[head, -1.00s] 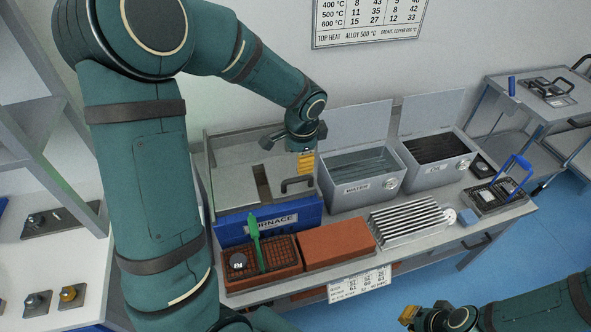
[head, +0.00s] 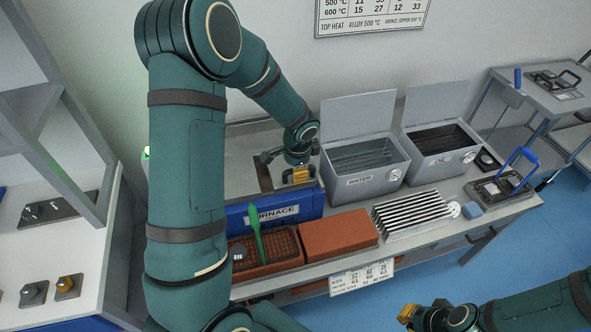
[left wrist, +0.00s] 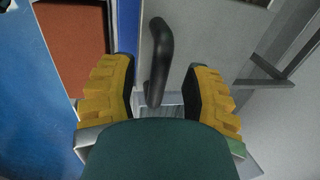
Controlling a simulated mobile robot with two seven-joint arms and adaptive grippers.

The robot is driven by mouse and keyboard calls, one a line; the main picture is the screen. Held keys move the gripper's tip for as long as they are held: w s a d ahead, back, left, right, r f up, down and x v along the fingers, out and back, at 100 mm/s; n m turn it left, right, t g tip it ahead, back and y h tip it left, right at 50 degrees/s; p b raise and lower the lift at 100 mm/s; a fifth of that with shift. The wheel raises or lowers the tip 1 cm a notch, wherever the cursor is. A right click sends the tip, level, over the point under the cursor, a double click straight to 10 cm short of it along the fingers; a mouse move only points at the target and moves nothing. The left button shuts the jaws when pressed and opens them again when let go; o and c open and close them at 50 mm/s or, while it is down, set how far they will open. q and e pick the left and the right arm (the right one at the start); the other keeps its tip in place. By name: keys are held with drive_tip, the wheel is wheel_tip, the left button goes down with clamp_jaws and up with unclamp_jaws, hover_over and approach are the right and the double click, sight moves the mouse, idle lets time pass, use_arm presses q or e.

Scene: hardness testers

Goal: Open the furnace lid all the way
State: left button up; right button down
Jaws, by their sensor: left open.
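The furnace (head: 232,219) has a blue front with a "FURNACE" label and stands at the left end of the bench. Its grey lid (head: 240,178) looks closed, partly hidden by my left arm. My left gripper (head: 298,176) is low over the lid's front right part and covers the handle in the head view. In the left wrist view, the dark bent handle (left wrist: 158,55) stands between the open yellow-padded fingers (left wrist: 163,90), with a gap on both sides. My right gripper (head: 407,313) is at the bottom edge, away from the bench; its opening is unclear.
Right of the furnace stand a water tank (head: 365,185) and a second tank (head: 440,167), lids raised. In front are a perforated brick tray (head: 285,245) with a green tool (head: 254,230), an orange brick block (head: 338,236) and a ribbed metal rack (head: 410,212).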

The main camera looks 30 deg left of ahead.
use_arm(q)
drive_tip(key=shift+f, duration=0.25)
clamp_jaws()
